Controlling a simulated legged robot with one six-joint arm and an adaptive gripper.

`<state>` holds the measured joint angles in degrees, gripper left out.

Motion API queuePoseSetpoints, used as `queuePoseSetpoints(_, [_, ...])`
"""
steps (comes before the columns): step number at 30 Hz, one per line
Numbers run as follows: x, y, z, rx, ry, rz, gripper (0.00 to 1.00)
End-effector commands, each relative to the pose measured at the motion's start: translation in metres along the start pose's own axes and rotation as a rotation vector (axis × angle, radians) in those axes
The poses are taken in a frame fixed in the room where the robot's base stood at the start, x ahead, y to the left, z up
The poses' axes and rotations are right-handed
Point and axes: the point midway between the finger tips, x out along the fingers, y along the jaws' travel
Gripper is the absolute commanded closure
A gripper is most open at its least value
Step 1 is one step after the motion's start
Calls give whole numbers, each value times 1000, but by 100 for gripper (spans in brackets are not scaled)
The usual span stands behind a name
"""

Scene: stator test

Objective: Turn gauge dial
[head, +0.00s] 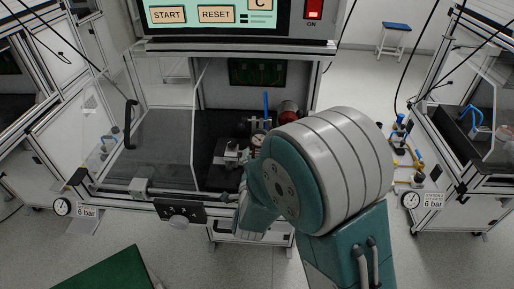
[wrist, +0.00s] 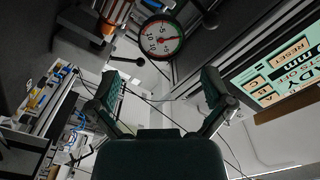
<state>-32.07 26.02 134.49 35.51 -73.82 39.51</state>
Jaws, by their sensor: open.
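The gauge dial (wrist: 160,37) shows in the wrist view as a round white face with numbers, a red and green rim and a red needle. It lies ahead of and above my gripper (wrist: 160,92) in that view. My gripper is open and empty, its two dark fingers spread apart, with a clear gap between them and the gauge. In the head view a small round gauge (head: 257,140) shows inside the test station, close to my arm, which partly covers it. My fingers cannot be made out in the head view.
The station's control panel (head: 235,18) with START and RESET is above. A clear guard (head: 155,125) with a black handle stands at left. Two other gauges (head: 62,207) (head: 410,200) sit beside 6 bar labels. A green surface (head: 108,272) is at the front left.

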Motion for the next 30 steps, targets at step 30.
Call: queuePoseSetpoints(30, [-29, -7, -18, -15, -87, 46, 0])
